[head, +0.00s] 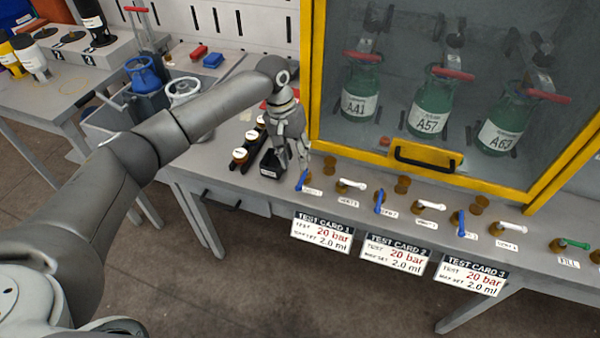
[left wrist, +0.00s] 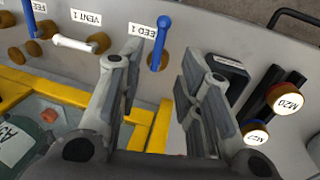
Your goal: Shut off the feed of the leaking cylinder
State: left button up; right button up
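Three green cylinders stand behind the cabinet glass: A41 (head: 360,92), A57 (head: 430,110) and A63 (head: 506,122). I cannot tell from these frames which one leaks. On the bench front, blue feed handles show under A41 (head: 302,180), A57 (head: 379,201) and A63 (head: 461,223). My left gripper (head: 293,163) points down beside the first feed handle. In the left wrist view, the gripper (left wrist: 160,62) is open, and the blue FEED 1 handle (left wrist: 163,30) shows in the gap between its fingers; contact is not visible. My right gripper is out of view.
White vent handles (head: 350,185) alternate with the feed handles; a green FILL handle (head: 575,244) is at the right. The yellow-framed cabinet (head: 400,160) rises behind them. A black block (head: 270,163) and a rack with capped pieces (head: 240,155) stand left of the gripper.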

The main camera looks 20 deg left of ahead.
aim_at(301, 179)
pick_arm(q)
jog(key=f, duration=0.3)
jog(key=d+f, duration=0.1)
jog(key=f, duration=0.2)
jog(key=shift+d+f, duration=0.2)
jog(key=shift+f, duration=0.2)
grip_shut()
